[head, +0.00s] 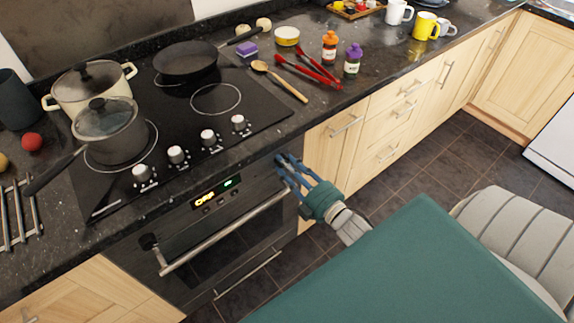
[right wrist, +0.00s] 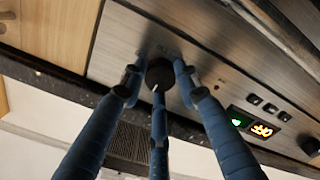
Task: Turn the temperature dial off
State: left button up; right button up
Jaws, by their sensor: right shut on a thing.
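The oven's control panel (head: 190,208) is below the black cooktop. My right gripper (head: 281,163) is at the right end of this panel in the head view, its blue fingers covering the dial there. In the right wrist view, the fingers of the right gripper (right wrist: 158,78) are closed around a round black dial (right wrist: 160,72) with a light pointer mark. A second black dial (head: 149,241) is at the panel's left end; it also shows at the right edge of the right wrist view (right wrist: 311,147). I cannot tell which label the gripped dial bears. My left gripper is not in view.
The oven handle (head: 225,236) runs below the panel. A lit display (head: 215,191) is between the dials. Several white knobs (head: 208,136) stand on the cooktop, with a grey saucepan (head: 112,138) and a black frying pan (head: 186,60). Wooden drawers (head: 335,135) are right of the oven.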

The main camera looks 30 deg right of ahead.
jog(key=shift+d+f+n, duration=0.1)
jog(key=shift+f+n, duration=0.15)
jog(key=shift+n, duration=0.15)
jog(key=o, duration=1.2)
jog(key=shift+d, duration=0.1)
jog(key=shift+c, duration=0.2)
jog(key=shift+r, duration=0.1)
jog(key=s, duration=1.2)
jog(key=shift+d, duration=0.45)
